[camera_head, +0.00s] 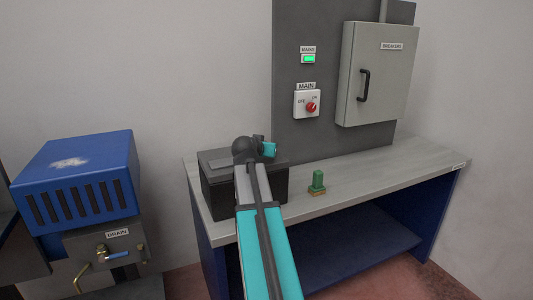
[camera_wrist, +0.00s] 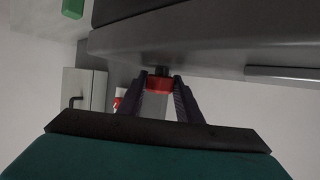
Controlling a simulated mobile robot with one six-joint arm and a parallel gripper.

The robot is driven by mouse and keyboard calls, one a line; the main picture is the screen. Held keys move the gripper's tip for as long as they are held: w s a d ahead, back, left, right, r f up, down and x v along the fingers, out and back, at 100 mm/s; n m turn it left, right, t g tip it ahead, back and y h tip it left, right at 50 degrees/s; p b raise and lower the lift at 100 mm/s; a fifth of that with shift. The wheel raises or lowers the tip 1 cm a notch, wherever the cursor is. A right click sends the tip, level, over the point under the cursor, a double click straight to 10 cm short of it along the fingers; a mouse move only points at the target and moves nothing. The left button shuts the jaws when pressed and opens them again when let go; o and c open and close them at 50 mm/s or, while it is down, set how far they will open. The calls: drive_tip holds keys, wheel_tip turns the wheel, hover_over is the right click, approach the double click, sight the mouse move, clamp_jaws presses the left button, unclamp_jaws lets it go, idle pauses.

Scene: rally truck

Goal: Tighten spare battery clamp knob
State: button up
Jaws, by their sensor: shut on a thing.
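The dark spare battery (camera_head: 218,188) stands on the left part of the workbench, partly hidden behind my arm. In the wrist view its dark body (camera_wrist: 210,35) fills the top. A small red knob (camera_wrist: 158,85) sits on a short black stem at the battery's edge. My gripper (camera_wrist: 159,92) has one finger on each side of the red knob and is shut on it. In the head view my arm reaches to the battery, and the fingers and knob are hidden there.
A green object (camera_head: 318,181) stands on the workbench (camera_head: 390,172) right of the battery. Behind are a grey breaker cabinet (camera_head: 385,75) and a red main switch (camera_head: 311,107). A blue vented unit (camera_head: 75,180) stands at left. The bench's right part is clear.

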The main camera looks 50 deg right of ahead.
drive_tip(key=shift+d+r+m+g+h+b, duration=0.15)
drive_tip(key=shift+m+g+h+b, duration=0.1)
drive_tip(key=shift+m+g+b, duration=0.3)
drive_tip(key=shift+a+r+m+g+h+b, duration=0.1)
drive_tip(key=shift+m+g+h+b, duration=0.2)
drive_tip(key=shift+b, duration=0.35)
drive_tip(key=o, duration=1)
drive_tip(key=shift+f, duration=0.1)
drive_tip(key=shift+o, duration=0.2)
drive_tip(key=shift+s+a, duration=0.2)
drive_tip(key=shift+a, duration=0.45)
drive_tip(key=b+v, duration=0.1)
drive_tip(key=v, duration=1.1)
drive_tip(key=shift+r, duration=0.4)
drive_tip(key=shift+a+r, duration=0.1)
drive_tip(key=shift+a, duration=0.05)
